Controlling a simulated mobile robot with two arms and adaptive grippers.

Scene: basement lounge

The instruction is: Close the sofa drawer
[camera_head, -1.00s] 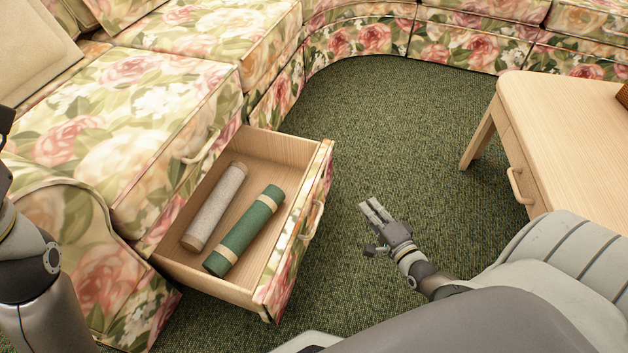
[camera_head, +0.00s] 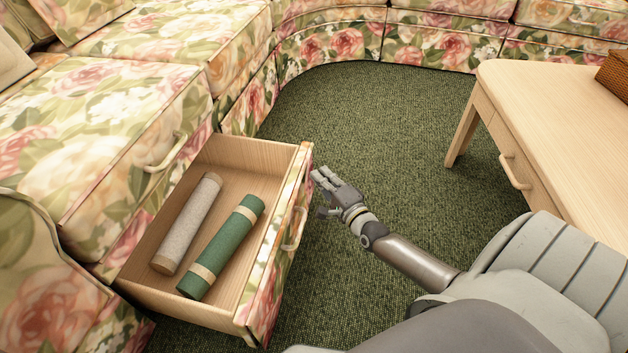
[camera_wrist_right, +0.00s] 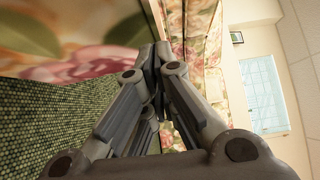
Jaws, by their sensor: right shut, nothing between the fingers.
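The sofa drawer (camera_head: 297,150) is pulled well out of the floral sofa's base. It has a wooden box, a floral front and a pale handle (camera_head: 295,228). Inside lie a grey roll (camera_head: 187,222) and a green roll (camera_head: 222,246) with tan bands. My right gripper (camera_head: 318,178) is shut and empty, just outside the drawer front near its far end. Whether it touches the front cannot be told. In the right wrist view the closed fingers (camera_wrist_right: 158,55) are close to a floral surface. My left gripper is out of view.
The floral sofa (camera_head: 100,130) runs along the left and curves across the back. A wooden table (camera_head: 560,120) with its own drawer handle (camera_head: 515,172) stands at the right. Green carpet (camera_head: 380,110) between them is clear.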

